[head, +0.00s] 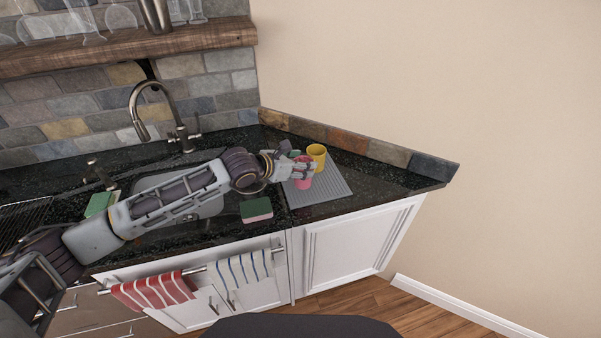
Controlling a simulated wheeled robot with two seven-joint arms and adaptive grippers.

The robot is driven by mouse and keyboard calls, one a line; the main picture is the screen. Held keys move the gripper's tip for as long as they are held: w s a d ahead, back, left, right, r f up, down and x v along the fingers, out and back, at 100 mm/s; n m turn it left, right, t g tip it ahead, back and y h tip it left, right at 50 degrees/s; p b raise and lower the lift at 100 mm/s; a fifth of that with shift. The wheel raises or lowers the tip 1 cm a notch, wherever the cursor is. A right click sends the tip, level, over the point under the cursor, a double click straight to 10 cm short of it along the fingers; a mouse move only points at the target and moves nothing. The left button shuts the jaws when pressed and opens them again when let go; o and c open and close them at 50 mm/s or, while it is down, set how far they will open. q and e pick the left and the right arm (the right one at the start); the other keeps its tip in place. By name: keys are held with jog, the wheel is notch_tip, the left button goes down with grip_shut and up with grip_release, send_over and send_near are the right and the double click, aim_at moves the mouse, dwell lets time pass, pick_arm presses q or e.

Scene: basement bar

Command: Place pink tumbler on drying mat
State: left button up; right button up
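The pink tumbler (303,184) is upright at the left part of the grey ribbed drying mat (334,190), on the dark counter right of the sink. My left gripper (301,171) reaches over from the left, its fingers around the tumbler and hiding its middle. The fingers look closed on it. Whether the tumbler's base touches the mat is too small to tell. My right gripper is not in view.
A yellow cup (317,154) stands on the mat just behind the tumbler. A green item (294,154) shows partly behind my gripper. A green and pink sponge (257,210) lies at the counter's front. The mat's right part is clear. A faucet (180,132) stands behind the sink.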

pick_arm(q)
jog(key=shift+f, duration=1.8)
jog(key=shift+f, duration=0.1)
jog(key=o, duration=1.5)
jog(key=v, duration=1.2)
jog(key=shift+s, duration=0.1)
